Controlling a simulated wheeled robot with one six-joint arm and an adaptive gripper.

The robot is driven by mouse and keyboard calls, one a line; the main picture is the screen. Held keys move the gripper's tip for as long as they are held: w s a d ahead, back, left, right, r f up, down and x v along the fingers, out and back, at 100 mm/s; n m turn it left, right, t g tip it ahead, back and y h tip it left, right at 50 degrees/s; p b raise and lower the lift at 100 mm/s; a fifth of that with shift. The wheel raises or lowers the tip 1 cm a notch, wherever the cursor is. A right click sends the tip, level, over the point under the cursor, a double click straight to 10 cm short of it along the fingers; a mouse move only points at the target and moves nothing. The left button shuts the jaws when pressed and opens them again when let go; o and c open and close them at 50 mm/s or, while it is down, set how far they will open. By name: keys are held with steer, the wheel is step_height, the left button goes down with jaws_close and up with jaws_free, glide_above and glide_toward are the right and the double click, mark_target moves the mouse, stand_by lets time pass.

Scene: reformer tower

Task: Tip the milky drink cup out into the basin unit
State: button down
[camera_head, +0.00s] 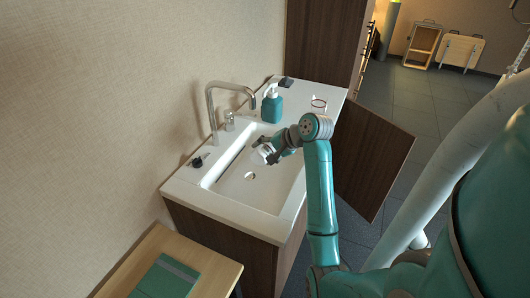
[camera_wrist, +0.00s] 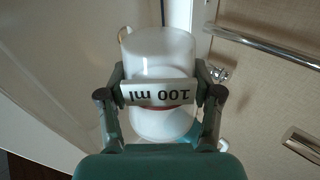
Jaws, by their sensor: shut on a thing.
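The milky drink cup (camera_head: 260,155) is held over the basin of the basin unit (camera_head: 180,188). In the wrist view the cup (camera_wrist: 158,52) is whitish and translucent, with a "100 ml" label that reads upside down. My gripper (camera_head: 275,150) is shut on the cup, with one finger on each side of it in the wrist view (camera_wrist: 158,92). The cup looks tilted over in the head view, but its mouth and contents are not clear. The white basin (camera_head: 232,190) is below it, with the drain visible.
A chrome tap (camera_head: 211,110) rises behind the basin. A teal soap bottle (camera_head: 272,108) and a clear glass (camera_head: 318,104) stand on the right counter. A small dark item (camera_head: 198,161) lies at left. A brown cabinet door (camera_head: 372,160) stands open at right. A wooden table (camera_head: 215,270) is in front.

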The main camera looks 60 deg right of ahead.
steer(key=n+h, duration=0.1)
steer(key=a+h, duration=0.1)
steer(key=h, duration=0.1)
steer(key=shift+a+r+n, duration=0.15)
steer(key=shift+r+n, duration=0.2)
steer(key=shift+n, duration=0.05)
steer(key=shift+r+h, duration=0.15)
steer(key=shift+h, duration=0.55)
steer(key=shift+n+t+h, duration=0.3)
steer(key=shift+n+h, duration=0.5)
steer(key=shift+h, duration=0.1)
steer(key=shift+n+h, duration=0.5)
steer(key=shift+h, duration=0.2)
steer(key=shift+d+f+n+t+h, duration=0.3)
steer(key=shift+f+n+t+h, duration=0.25)
steer(key=shift+h, duration=0.25)
steer(key=shift+d+f+n+t+h, duration=0.1)
steer(key=shift+d+n+t+h, duration=0.2)
steer(key=shift+n+h, duration=0.4)
steer(key=shift+d+f+h, duration=0.15)
steer(key=shift+f+h, duration=0.15)
steer(key=shift+h, duration=0.1)
steer(key=shift+d+f+n+t+h, duration=0.45)
steer(key=shift+n+t+h, duration=0.2)
steer(key=shift+n, duration=0.3)
